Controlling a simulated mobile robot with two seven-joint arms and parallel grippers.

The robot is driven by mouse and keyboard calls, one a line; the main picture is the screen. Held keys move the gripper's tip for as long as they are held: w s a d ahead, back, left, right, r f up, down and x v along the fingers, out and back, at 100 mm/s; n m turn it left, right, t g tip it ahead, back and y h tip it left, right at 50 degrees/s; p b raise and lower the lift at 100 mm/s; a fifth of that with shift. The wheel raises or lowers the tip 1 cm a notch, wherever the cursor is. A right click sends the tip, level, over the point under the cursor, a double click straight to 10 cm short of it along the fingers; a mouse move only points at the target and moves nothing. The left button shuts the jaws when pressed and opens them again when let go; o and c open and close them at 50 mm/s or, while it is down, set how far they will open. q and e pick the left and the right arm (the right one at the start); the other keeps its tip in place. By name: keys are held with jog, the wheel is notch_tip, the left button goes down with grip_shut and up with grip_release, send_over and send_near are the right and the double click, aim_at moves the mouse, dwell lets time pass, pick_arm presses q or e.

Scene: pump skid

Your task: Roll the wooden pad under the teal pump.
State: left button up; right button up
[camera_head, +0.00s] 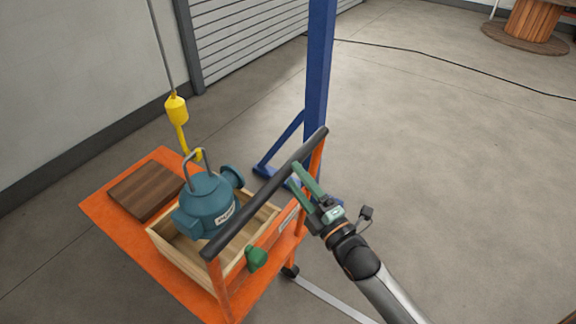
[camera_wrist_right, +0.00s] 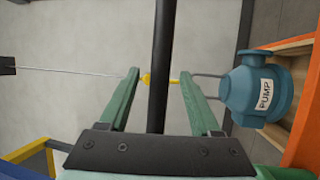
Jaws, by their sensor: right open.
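The wooden pad (camera_head: 147,190) is a dark brown board lying on the deck of the orange cart (camera_head: 105,215). The teal pump (camera_head: 208,205), labelled PUMP, is at the open wooden crate (camera_head: 185,262) on the same cart, with its bail at the yellow hook (camera_head: 195,155). I cannot tell whether the pump hangs clear or rests in the crate. My right gripper (camera_head: 294,173) is open at the cart's black push handle (camera_head: 262,197). In the right wrist view the handle (camera_wrist_right: 162,50) runs between its fingers, and the pump (camera_wrist_right: 257,92) shows at right. My left gripper is not in view.
A blue post (camera_head: 318,70) with splayed feet stands just behind the handle. A green fitting (camera_head: 256,258) sits on the cart's near side. A wall and shutter are at the left and back. The floor to the right is open, crossed by a black cable (camera_head: 450,70).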

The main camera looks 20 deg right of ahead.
aim_at(288, 168)
jog(key=shift+x, duration=2.15)
grip_shut()
